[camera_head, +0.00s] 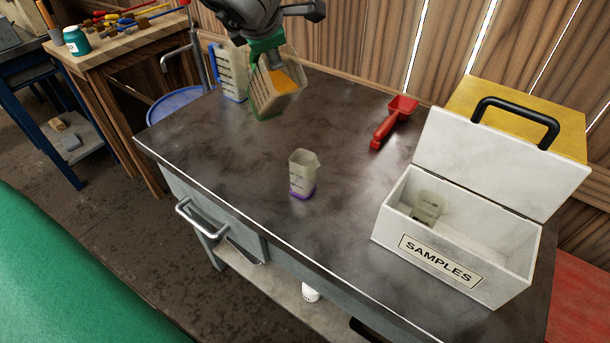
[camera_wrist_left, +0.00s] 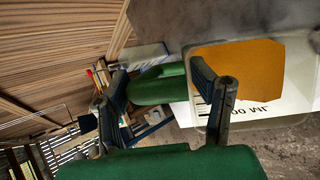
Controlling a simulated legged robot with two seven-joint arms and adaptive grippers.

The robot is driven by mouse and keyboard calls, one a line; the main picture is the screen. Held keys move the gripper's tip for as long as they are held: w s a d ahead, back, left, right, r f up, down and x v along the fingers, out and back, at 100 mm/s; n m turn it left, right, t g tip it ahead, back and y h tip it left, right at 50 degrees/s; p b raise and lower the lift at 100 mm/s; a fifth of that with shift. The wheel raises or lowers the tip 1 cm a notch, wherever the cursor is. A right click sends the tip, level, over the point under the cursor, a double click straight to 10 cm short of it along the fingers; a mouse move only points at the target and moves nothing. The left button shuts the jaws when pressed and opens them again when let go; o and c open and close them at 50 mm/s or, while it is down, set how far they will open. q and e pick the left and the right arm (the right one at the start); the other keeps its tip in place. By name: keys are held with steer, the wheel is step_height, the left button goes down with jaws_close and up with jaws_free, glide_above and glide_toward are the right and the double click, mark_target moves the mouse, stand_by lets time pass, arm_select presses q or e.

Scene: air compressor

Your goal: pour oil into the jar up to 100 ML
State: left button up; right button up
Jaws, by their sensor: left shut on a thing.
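My left gripper (camera_head: 266,38) is shut on the green handle of a clear jug (camera_head: 262,101) with orange oil inside. The jug is tilted and is behind and left of the small jar. In the left wrist view, the gripper fingers (camera_wrist_left: 165,95) are on either side of the green handle, and the orange oil (camera_wrist_left: 236,75) shows beside printed marks. The small clear jar (camera_head: 302,173) with a purple base stands upright on the dark tabletop, apart from the jug. Its marks are too small to read. My right gripper is not in view.
A blue-handled jug (camera_head: 233,72) stands at the back left of the table (camera_head: 235,165). A red scoop (camera_head: 393,121) lies behind and right of the jar. The open white SAMPLES box (camera_head: 393,232) at right holds another small jar (camera_head: 428,206). The tabletop around the purple-based jar is clear.

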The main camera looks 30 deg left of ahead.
arm_select(q)
steer(key=shift+a, duration=0.45)
steer(key=shift+d, duration=0.45)
steer(key=shift+w+d+r, duration=0.1)
steer(key=shift+d+r, duration=0.25)
steer(key=shift+d, duration=0.4)
steer(key=shift+a+f, duration=0.15)
steer(key=shift+a, duration=0.45)
steer(key=shift+d, duration=0.5)
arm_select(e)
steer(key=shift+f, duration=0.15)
arm_select(q)
steer(key=shift+a, duration=0.35)
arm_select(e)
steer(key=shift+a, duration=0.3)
arm_select(q)
steer(key=shift+y, duration=0.3)
steer(key=shift+d+r+t+b, duration=0.3)
steer(key=shift+d+t+b, duration=0.1)
steer(key=shift+d, duration=0.2)
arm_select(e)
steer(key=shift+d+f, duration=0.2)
arm_select(q)
steer(key=shift+a, duration=0.2)
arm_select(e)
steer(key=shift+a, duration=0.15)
